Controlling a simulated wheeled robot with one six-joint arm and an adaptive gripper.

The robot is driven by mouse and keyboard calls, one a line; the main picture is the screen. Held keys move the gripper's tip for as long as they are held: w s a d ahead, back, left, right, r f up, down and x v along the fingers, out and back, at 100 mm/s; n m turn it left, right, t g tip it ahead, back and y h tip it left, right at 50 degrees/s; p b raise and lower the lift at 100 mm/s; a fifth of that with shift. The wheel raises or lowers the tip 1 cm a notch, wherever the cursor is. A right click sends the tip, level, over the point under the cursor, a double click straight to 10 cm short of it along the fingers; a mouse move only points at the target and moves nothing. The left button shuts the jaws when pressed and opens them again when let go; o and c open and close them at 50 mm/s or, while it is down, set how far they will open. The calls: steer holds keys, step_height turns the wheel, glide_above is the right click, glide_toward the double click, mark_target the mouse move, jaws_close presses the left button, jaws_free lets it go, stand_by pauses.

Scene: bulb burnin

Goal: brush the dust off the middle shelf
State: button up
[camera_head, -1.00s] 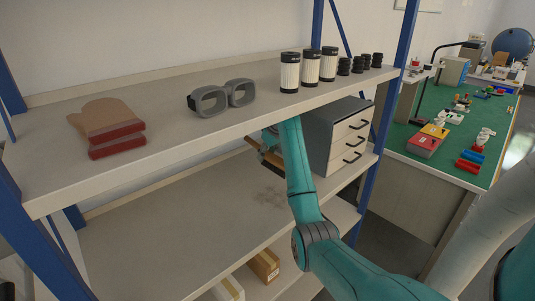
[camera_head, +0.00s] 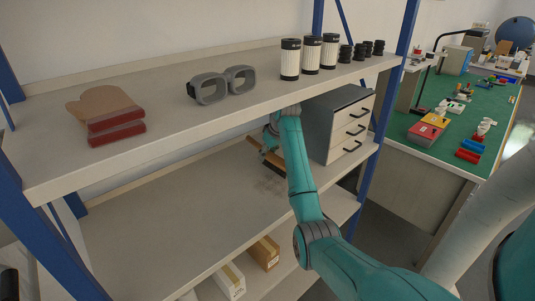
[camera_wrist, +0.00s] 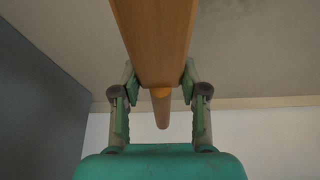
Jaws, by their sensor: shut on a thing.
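The middle shelf (camera_head: 175,213) is a pale board below the top shelf, with a faint brownish dust patch (camera_head: 270,185) near its middle right. My gripper (camera_wrist: 160,95) is shut on a brush with an orange-brown wooden body (camera_wrist: 153,35). In the head view the brush (camera_head: 255,146) has a dark lower edge (camera_head: 273,166) close above the shelf, just behind the dust. I cannot tell whether it touches the board. My arm hides part of the brush and the gripper tips in the head view.
A grey drawer cabinet (camera_head: 322,125) stands on the middle shelf right of my gripper. The top shelf (camera_head: 175,118) hangs over it, holding a mitt (camera_head: 105,103), goggles (camera_head: 222,84) and several cylinders. Blue posts (camera_head: 398,60) frame the rack. The middle shelf's left is clear.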

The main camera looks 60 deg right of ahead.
steer(key=shift+f, duration=0.95)
stand_by(0.4)
